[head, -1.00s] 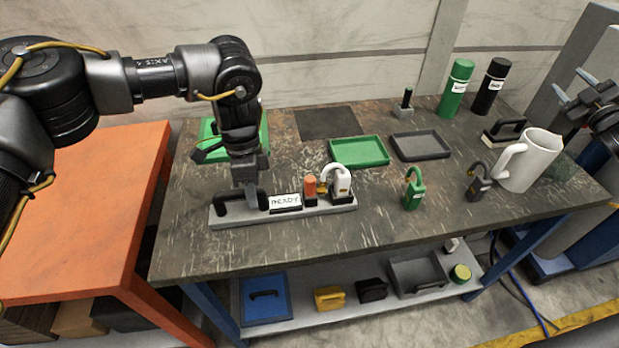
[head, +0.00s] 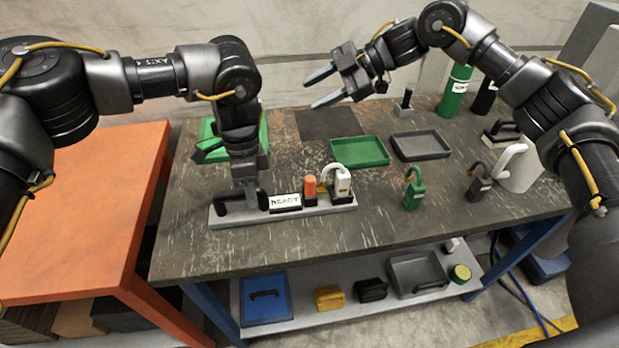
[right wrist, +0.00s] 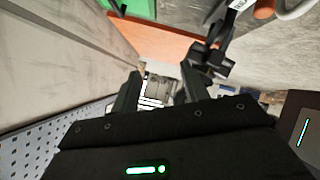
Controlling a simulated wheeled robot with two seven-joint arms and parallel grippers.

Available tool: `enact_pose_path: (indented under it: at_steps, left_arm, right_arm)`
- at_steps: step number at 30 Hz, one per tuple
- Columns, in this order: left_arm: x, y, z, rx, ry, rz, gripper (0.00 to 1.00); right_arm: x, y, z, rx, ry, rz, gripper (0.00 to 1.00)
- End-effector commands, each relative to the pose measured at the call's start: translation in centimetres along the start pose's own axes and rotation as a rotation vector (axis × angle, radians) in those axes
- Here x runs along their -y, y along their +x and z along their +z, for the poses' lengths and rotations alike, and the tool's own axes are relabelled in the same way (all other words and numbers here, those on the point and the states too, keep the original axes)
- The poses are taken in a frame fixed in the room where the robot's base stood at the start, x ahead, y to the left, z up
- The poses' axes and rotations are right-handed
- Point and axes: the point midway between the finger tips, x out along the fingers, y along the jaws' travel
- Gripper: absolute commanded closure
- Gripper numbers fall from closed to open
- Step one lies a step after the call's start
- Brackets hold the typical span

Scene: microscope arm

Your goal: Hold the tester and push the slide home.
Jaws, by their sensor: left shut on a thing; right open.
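The tester (head: 230,220) is a long grey base on the bench with a black handle (head: 230,204), a white READY label (head: 285,201), an orange knob (head: 310,186) and a white padlock-shaped part (head: 338,182) at its right end. I cannot tell which part is the slide. My left gripper (head: 251,198) is shut on the black handle from above, hiding part of it. My right gripper (head: 320,88) is open and empty, raised over the back of the bench, fingers pointing left. The right wrist view shows the orange knob (right wrist: 264,9) at its top right.
A green tray (head: 359,151) and a dark grey tray (head: 421,146) lie behind the tester. An orange table (head: 90,205) is at left. The bench front is clear.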

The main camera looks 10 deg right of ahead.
Motion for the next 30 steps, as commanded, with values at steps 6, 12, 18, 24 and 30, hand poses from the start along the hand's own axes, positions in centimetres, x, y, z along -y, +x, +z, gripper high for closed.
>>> enact_pose_path:
  at_steps: [6,12,18,24,30]
  left_arm:
    - [0.0,0.0,0.0,0.000,0.001,0.001,1.00]
    - [0.0,0.0,0.0,-0.001,0.001,0.001,1.00]
    - [0.0,-0.1,0.0,-0.002,0.000,0.000,1.00]
    - [0.0,-0.1,0.0,-0.002,0.000,0.000,1.00]
    - [0.0,-0.1,0.0,-0.002,0.000,0.000,1.00]
  right_arm:
    - [6.8,5.9,-5.9,0.363,0.073,-0.376,0.55]
    - [9.9,4.8,-6.1,0.728,0.142,-0.469,0.55]
    - [10.7,3.4,-6.0,0.901,0.177,-0.466,0.55]
    - [10.8,3.3,-5.7,0.919,0.183,-0.465,0.55]
    - [12.0,4.6,-4.0,0.916,0.183,-0.469,0.55]
